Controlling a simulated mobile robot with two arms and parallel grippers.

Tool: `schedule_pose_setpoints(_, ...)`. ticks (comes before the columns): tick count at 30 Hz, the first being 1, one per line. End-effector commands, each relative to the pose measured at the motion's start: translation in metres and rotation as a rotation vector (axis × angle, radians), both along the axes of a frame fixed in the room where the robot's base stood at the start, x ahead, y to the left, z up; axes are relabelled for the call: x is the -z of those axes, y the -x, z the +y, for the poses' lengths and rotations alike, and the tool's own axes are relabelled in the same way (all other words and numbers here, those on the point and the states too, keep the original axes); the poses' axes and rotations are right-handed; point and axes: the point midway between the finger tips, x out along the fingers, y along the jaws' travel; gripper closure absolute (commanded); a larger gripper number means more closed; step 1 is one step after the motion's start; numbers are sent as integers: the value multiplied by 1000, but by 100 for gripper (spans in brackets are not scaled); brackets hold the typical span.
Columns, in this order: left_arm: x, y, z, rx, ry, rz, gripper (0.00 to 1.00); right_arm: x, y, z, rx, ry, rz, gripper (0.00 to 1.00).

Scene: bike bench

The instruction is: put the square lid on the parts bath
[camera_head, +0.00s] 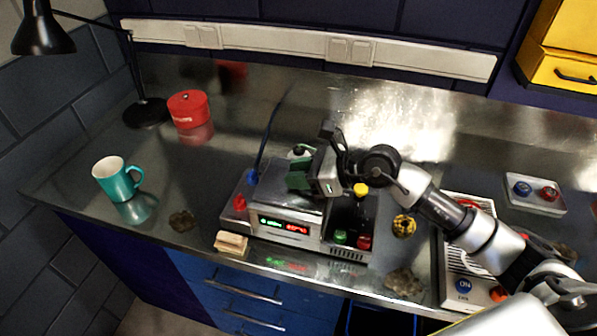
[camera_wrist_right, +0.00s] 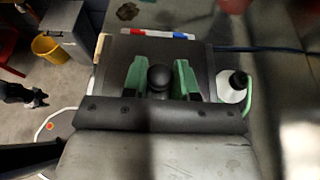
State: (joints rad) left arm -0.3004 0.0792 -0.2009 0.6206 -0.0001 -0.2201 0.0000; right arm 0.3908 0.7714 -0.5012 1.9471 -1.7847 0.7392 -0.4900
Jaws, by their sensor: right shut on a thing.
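The parts bath (camera_head: 283,228) is a grey box with a lit green and red display, standing mid-bench. My right gripper (camera_head: 302,180) is above its top, with green fingertips. In the right wrist view, the gripper (camera_wrist_right: 160,80) is shut on the round black knob (camera_wrist_right: 160,77) of the square lid (camera_wrist_right: 195,50), a dark flat plate. In the head view, the lid (camera_head: 285,203) is over the top of the bath, partly hidden by the gripper. I cannot tell whether it rests on the rim. My left gripper is not in view.
A white bottle (camera_head: 298,152) stands close behind the bath. A wooden block (camera_head: 231,243) lies in front. A teal mug (camera_head: 118,178), a red tin (camera_head: 188,109) and a black lamp (camera_head: 146,112) are left. The left bench is mostly clear.

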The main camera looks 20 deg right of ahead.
Motion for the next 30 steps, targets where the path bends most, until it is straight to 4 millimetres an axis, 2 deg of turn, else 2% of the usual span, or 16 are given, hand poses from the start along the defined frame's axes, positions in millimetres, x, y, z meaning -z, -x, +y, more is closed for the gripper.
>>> schedule_pose_setpoints(9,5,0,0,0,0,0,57,5,0,0,0,-1,-1,100)
schedule_pose_setpoints(10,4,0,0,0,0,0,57,4,0,0,0,-1,-1,68)
schedule_pose_setpoints(15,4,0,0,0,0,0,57,4,0,0,0,0,0,43)
schedule_pose_setpoints(24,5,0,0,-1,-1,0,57,5,1,-2,0,1,1,43)
schedule_pose_setpoints(30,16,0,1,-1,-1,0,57,-1,13,-20,1,5,-1,43)
